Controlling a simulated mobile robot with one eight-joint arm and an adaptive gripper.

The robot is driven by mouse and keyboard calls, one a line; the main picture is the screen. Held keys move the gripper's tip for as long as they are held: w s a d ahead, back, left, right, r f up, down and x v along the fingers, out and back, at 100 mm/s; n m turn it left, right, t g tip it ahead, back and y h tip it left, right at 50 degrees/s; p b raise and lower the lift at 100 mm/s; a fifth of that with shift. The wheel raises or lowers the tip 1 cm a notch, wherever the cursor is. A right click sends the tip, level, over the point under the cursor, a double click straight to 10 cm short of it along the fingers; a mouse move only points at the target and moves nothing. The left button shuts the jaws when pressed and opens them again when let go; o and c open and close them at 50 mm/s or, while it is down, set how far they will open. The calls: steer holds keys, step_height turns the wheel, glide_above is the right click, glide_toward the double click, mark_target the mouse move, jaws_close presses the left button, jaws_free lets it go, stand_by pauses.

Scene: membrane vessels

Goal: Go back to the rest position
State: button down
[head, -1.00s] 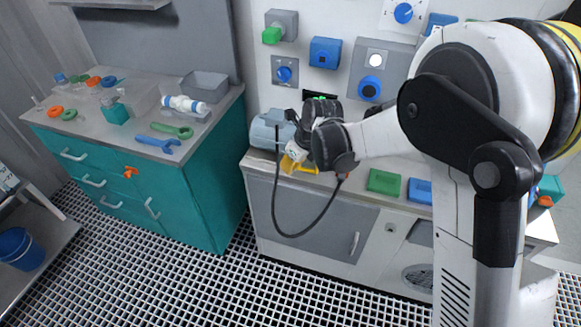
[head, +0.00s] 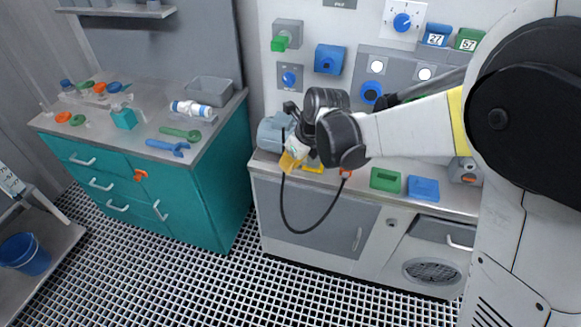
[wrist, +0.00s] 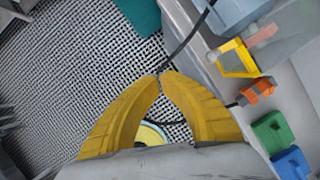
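My gripper (head: 288,163) has yellow fingers and hangs over the front edge of the white counter, beside a grey-blue rounded vessel (head: 272,133). In the wrist view my gripper (wrist: 160,76) has its two curved fingertips meeting, with floor grating seen past them. The arm reaches in from the right in the head view, the forearm roughly level. It hides part of the counter and the wall panel.
A black cable (head: 284,207) loops below the gripper to an orange connector (head: 345,172). A yellow frame (wrist: 239,59), a green bin (head: 385,179) and a blue bin (head: 423,188) stand on the counter (head: 455,204). A teal cabinet (head: 222,180) stands left. The grating floor between is clear.

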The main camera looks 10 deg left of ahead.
steer(key=s+d+r+n+t+h, duration=0.1)
steer(key=s+d+r+n, duration=0.35)
steer(key=d+r, duration=0.2)
steer(key=s+d+r+n+t, duration=0.1)
steer(key=s+d+r+n, duration=0.2)
steer(key=d+r+n, duration=0.4)
steer(key=s+d+f+n+t+h, duration=0.1)
steer(key=s+d+n+t+h, duration=0.1)
steer(key=s+d+n, duration=1)
steer(key=shift+d+n+t+h, duration=0.35)
steer(key=shift+d+n, duration=0.2)
steer(key=shift+d, duration=0.3)
